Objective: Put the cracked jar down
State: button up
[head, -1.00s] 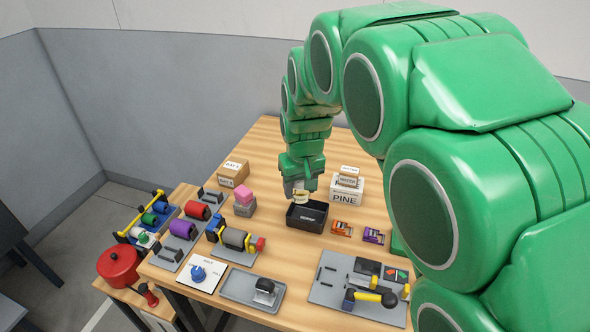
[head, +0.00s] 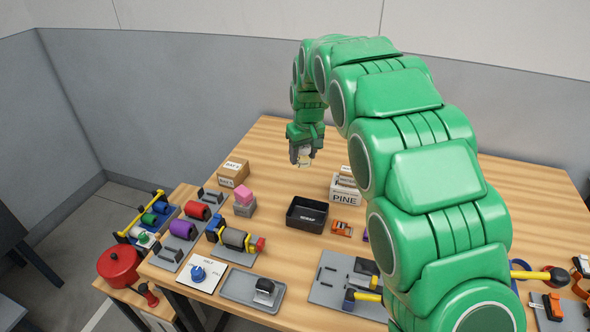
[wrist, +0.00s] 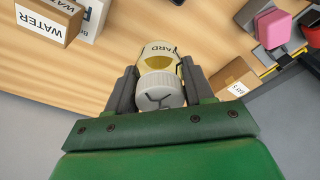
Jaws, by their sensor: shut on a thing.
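My gripper (head: 303,160) is shut on the cracked jar (wrist: 159,76) and holds it over the back part of the wooden table. In the wrist view the jar sits between the two fingers. It has a whitish ribbed lid with dark crack-like lines and a yellow label ending in "ARD". In the head view the jar (head: 304,157) is small and partly hidden by the fingers. A black open bin marked SCRAP (head: 307,215) stands on the table in front of the gripper. I cannot tell the jar's exact height above the table.
Pink and grey blocks (head: 244,196) stand left of the bin. Bare wood (head: 283,146) lies around the gripper. My arm hides part of the table's right side.

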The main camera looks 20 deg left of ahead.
jog(key=shift+w+a+f, duration=1.05)
jog(key=shift+w+f, duration=0.55)
jog(key=shift+w, duration=0.45)
jog(key=shift+w+a+f, duration=1.1)
jog(key=shift+w+f, duration=0.5)
jog(key=shift+w, duration=0.45)
jog(key=shift+w+a+f, duration=1.05)
jog(key=shift+w+f, duration=0.55)
jog(key=shift+w, duration=0.45)
jog(key=shift+w+a+f, duration=0.15)
jog(key=shift+w+f, duration=0.05)
jog(key=shift+f, duration=1.55)
jog(key=shift+f, duration=0.1)
jog(key=o, duration=1.1)
